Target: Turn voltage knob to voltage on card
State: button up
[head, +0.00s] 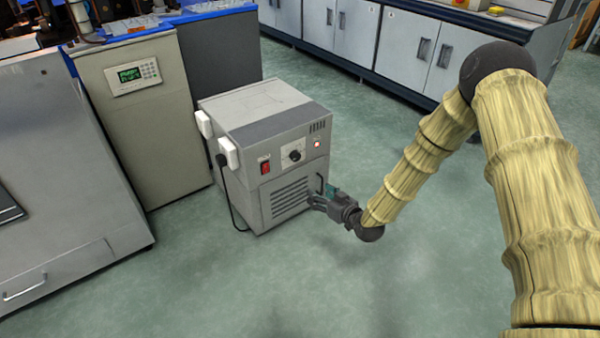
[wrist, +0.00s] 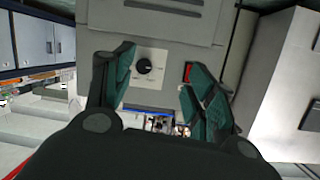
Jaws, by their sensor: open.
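The voltage knob (head: 294,155) is a black dial on a pale plate on the front of a grey metal box (head: 283,200). In the wrist view the knob (wrist: 144,66) shows between my two fingers, nearer the left one. My gripper (head: 322,194) is open and empty, in front of the box's lower right part and below the knob in the head view. In the wrist view its green-padded fingers (wrist: 160,70) are spread. The knob's scale is too small to read. I cannot make out a voltage card in either view.
A red switch (head: 265,166) is left of the knob and a lit red lamp (head: 317,144) right of it. White plugs (head: 229,153) and a black cable are on the box's left side. A beige cabinet (head: 150,125) stands left. Open floor (head: 400,290) lies in front.

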aim_at(297, 157)
jog(key=w+a+y+b, duration=0.1)
jog(key=w+a+b, duration=0.1)
jog(key=w+b, duration=0.2)
jog(key=w+a+n+t+b, duration=0.1)
jog(key=w+a+b, duration=0.1)
jog(key=w+b, duration=0.2)
jog(key=w+a+r+n+t+y+b, duration=0.1)
jog(key=w+b, duration=0.3)
jog(key=w, duration=0.4)
jog(key=shift+a+r+y, duration=0.1)
jog(key=shift+a+y, duration=0.2)
jog(key=shift+a, duration=0.55)
jog(key=shift+w+a+r, duration=0.15)
jog(key=shift+w+a, duration=0.2)
jog(key=shift+w, duration=0.15)
jog(key=c, duration=1)
